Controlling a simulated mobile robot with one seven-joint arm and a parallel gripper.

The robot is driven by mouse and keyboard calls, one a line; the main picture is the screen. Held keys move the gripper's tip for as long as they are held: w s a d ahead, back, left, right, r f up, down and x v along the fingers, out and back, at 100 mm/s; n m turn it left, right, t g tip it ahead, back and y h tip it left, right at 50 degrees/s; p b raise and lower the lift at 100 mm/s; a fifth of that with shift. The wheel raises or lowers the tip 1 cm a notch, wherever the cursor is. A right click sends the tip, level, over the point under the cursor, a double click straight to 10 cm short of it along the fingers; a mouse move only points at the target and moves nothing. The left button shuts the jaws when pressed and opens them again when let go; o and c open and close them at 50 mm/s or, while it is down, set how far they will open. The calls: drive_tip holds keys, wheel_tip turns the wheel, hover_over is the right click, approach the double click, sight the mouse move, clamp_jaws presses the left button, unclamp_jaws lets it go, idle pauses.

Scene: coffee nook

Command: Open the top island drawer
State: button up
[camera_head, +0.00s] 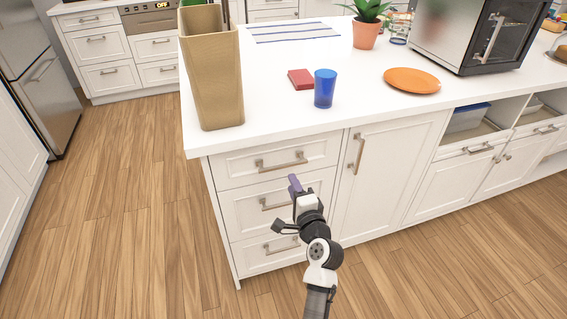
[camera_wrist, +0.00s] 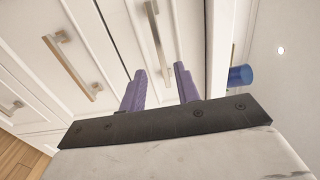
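The top island drawer (camera_head: 236,168) is a white panel under the counter's left end, flush with the cabinet face. Its metal bar handle (camera_head: 282,162) also shows in the wrist view (camera_wrist: 155,38). My gripper (camera_head: 294,184) is in front of the drawers, just below the top handle in the head view. In the wrist view its two purple fingers (camera_wrist: 160,70) are spread apart with nothing held. The near end of the top handle shows in the gap between the fingers. I cannot tell how far the tips are from it.
Two more drawer handles sit below (camera_head: 276,202) (camera_head: 282,245). A cabinet door (camera_head: 388,175) is to the right. The wooden floor (camera_head: 130,200) at left is clear.

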sight(284, 167)
drive_tip(key=p+x, duration=0.1)
drive_tip(key=x, duration=0.8)
clamp_jaws()
